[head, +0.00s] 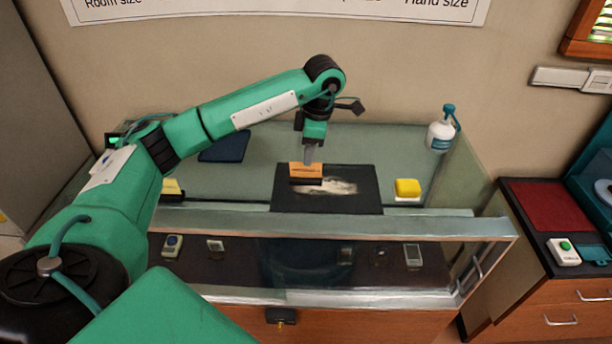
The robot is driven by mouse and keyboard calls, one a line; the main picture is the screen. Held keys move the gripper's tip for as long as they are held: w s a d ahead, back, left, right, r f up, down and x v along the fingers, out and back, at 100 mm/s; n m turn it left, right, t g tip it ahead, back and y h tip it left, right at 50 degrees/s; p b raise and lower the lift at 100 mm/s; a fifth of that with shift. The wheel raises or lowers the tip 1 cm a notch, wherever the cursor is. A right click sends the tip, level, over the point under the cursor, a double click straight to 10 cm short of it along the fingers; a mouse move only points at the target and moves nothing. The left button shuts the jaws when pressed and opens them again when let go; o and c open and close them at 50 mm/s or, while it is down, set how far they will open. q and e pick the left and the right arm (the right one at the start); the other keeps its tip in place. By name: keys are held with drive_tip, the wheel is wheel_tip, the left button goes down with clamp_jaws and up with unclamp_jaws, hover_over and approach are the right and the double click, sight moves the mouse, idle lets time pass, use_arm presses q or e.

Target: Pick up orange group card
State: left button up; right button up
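The orange card (301,170) stands over the black mat (290,202) on the glass counter top, with a dark strip along its lower edge. My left arm reaches in from the left, and its gripper (309,160) points down at the card's upper right part. The fingertips overlap the card in this view. I cannot tell whether they are closed on it or only in front of it, nor whether the card touches the mat. My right gripper is not in view.
A yellow block (407,187) sits right of the mat, and a white pump bottle (440,132) stands at the back right. A dark blue pad (225,147) lies behind my arm. The glass case (340,227) holds small devices. A white box with a green button (563,251) is on the right cabinet.

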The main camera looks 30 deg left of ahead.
sight(306, 172)
use_arm(q)
drive_tip(key=f+p, duration=0.2)
drive_tip(key=f, duration=0.1)
drive_tip(key=shift+s+a, duration=0.15)
drive_tip(key=shift+s, duration=0.2)
drive_tip(key=shift+f, duration=0.7)
clamp_jaws()
